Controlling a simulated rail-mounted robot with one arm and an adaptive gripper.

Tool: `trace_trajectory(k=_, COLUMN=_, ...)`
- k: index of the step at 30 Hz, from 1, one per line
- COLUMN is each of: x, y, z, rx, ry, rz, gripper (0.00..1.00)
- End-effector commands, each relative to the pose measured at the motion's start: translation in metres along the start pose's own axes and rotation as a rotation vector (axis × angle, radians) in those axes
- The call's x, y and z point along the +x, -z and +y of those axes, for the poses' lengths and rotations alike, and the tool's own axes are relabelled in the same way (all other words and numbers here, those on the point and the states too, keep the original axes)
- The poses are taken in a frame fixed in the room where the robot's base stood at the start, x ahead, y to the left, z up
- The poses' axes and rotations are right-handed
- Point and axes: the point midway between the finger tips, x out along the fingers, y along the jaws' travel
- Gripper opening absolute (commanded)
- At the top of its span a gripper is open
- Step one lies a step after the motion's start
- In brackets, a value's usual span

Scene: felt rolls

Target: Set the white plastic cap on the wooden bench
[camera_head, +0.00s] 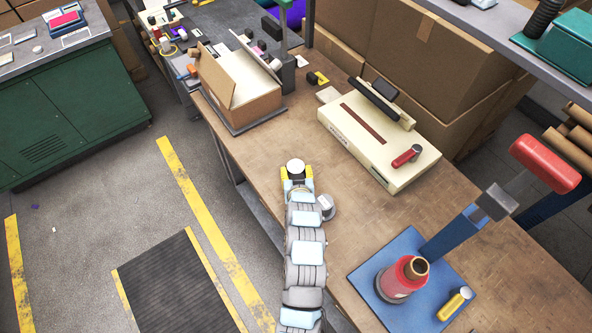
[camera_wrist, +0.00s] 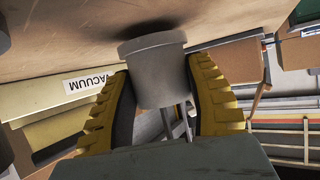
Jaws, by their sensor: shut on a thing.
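The white plastic cap (camera_head: 295,166) is between the yellow fingers of my gripper (camera_head: 297,174), at the left edge of the wooden bench (camera_head: 255,148) in the head view. In the wrist view the cap (camera_wrist: 158,66) is a pale grey-white cylinder, and my gripper (camera_wrist: 162,82) is shut on its sides. The bench top (camera_wrist: 60,35) fills the upper part of that view. A dark shadow lies on it right by the cap's far end. The cap is at or very close to the surface; I cannot tell whether it touches.
A cream sealing machine (camera_head: 372,150) with a red-handled part stands right of my gripper. An open cardboard box (camera_head: 240,95) is behind. A blue-based press (camera_head: 400,290) with a red spool is at front right. Bare wood lies between the box and the machine.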

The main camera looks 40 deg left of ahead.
Motion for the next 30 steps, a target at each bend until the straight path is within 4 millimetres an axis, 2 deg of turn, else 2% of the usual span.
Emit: trace_trajectory(k=30, x=0.0041, y=-0.0079, z=0.0, rx=0.001, ry=0.0, rz=0.0, gripper=0.15)
